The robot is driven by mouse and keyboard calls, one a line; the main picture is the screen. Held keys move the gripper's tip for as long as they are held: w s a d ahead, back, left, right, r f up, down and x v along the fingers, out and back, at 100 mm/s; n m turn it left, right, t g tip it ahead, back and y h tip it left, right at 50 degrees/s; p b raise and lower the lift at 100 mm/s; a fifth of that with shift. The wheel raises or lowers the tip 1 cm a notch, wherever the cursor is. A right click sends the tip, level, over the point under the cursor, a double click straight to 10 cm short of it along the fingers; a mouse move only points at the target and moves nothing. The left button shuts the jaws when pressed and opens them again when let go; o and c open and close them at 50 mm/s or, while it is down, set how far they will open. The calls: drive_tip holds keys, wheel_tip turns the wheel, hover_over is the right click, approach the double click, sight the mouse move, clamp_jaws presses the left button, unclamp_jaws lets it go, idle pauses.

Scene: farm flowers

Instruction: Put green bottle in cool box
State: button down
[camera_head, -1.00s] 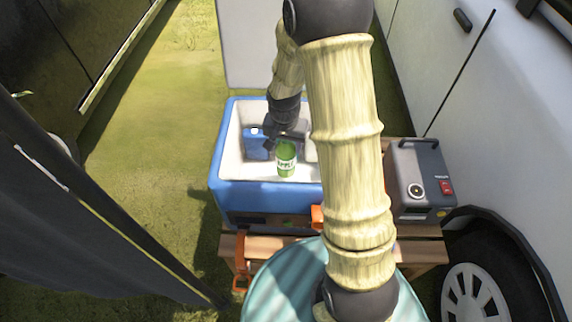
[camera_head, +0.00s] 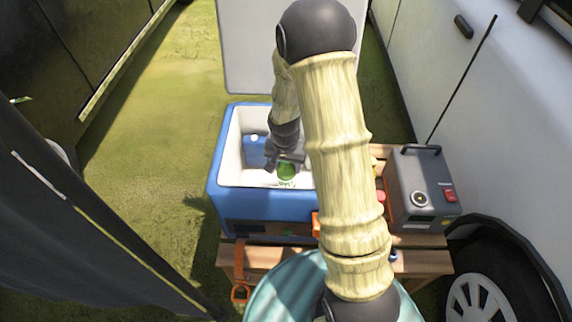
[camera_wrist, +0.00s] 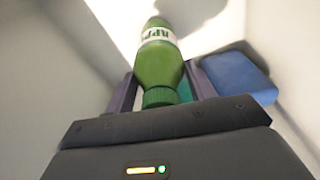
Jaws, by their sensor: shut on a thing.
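The green bottle (camera_head: 287,172) is inside the open blue and white cool box (camera_head: 262,206). In the wrist view, the bottle (camera_wrist: 158,62) shows its green cap towards my gripper and a white label farther off. My gripper (camera_wrist: 162,92) is shut on the bottle near its cap end, with one dark finger on each side. In the head view, my gripper (camera_head: 288,158) is within the box opening, partly hidden by my arm. The bottle's far end is near a pale surface of the box; I cannot tell whether it touches.
A blue block (camera_wrist: 240,76) lies in the box beside the bottle. The box's pale lid (camera_head: 246,60) stands open behind. The box rests on a wooden table (camera_head: 425,258) with a grey device (camera_head: 420,190) at right. A white vehicle (camera_head: 500,130) flanks the right side.

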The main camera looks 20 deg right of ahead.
drive_tip(key=c, duration=0.5)
unclamp_jaws()
drive_tip(key=shift+f, duration=0.1)
drive_tip(key=r+p, duration=0.1)
drive_tip(key=r, duration=0.3)
drive_tip(key=r+p, duration=0.1)
drive_tip(key=r, duration=0.3)
drive_tip(key=s+r+p, duration=0.1)
drive_tip(key=r, duration=0.3)
drive_tip(key=shift+s+a+r+p, duration=0.1)
drive_tip(key=shift+a+r+p, duration=0.05)
drive_tip(key=shift+a+p, duration=0.2)
drive_tip(key=s+r+n, duration=0.2)
drive_tip(key=s, duration=0.2)
drive_tip(key=s+r+n+t, duration=0.1)
drive_tip(key=s+r, duration=0.1)
drive_tip(key=s, duration=0.3)
drive_tip(key=s+r+n, duration=0.2)
drive_tip(key=s, duration=0.2)
drive_tip(key=shift+s+d+r+n+y, duration=0.25)
drive_tip(key=shift+d+r+n+y, duration=0.05)
drive_tip(key=shift+r, duration=0.05)
